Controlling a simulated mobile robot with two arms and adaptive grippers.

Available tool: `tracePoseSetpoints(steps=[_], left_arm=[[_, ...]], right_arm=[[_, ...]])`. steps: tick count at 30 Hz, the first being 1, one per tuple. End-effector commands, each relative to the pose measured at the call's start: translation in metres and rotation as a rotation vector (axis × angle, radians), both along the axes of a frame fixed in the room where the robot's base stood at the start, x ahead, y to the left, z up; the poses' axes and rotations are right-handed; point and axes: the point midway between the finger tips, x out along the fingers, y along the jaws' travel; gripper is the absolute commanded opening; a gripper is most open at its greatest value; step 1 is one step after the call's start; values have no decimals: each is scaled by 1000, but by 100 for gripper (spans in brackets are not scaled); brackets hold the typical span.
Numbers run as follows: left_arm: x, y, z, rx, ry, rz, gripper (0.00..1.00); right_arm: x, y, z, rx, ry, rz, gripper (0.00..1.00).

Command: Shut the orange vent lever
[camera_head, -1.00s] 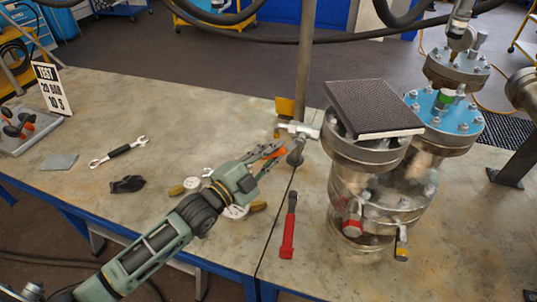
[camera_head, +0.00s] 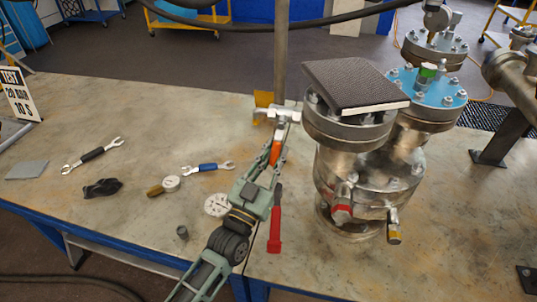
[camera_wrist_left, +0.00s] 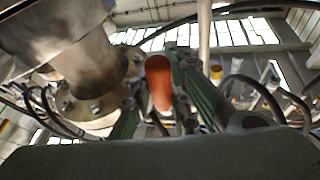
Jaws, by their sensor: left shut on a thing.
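The orange vent lever (camera_head: 276,148) hangs down below a small silver valve (camera_head: 281,114) at the left of the large steel vessel. My left gripper (camera_head: 277,142) reaches up from below and is shut on the lever. In the left wrist view, the orange lever (camera_wrist_left: 158,82) stands between the two green fingers (camera_wrist_left: 158,95). The lever's upper end is partly hidden by the fingers in the head view. My right gripper is not in view.
The steel vessel (camera_head: 365,170) with a dark-topped plate (camera_head: 355,85) stands close to the right. A red-handled tool (camera_head: 274,230) lies beside my left arm. Wrenches, gauges and a black cloth (camera_head: 102,188) lie left.

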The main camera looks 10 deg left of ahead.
Motion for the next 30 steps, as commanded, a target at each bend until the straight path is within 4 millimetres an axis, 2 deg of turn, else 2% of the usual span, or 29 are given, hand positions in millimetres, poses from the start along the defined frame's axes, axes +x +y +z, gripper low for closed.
tracePoseSetpoints(steps=[1,9,24,25,30], left_arm=[[-1,-5,-6,-21,11,-3,0],[-1,-11,-5,-101,13,-3,0],[-1,-12,-4,-116,13,-4,0],[-1,-12,-4,-116,13,-4,18],[-1,-12,-3,-117,10,-3,33]], right_arm=[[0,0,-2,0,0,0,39],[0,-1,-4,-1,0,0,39],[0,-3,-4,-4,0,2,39],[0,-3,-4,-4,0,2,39],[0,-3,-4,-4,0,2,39]])
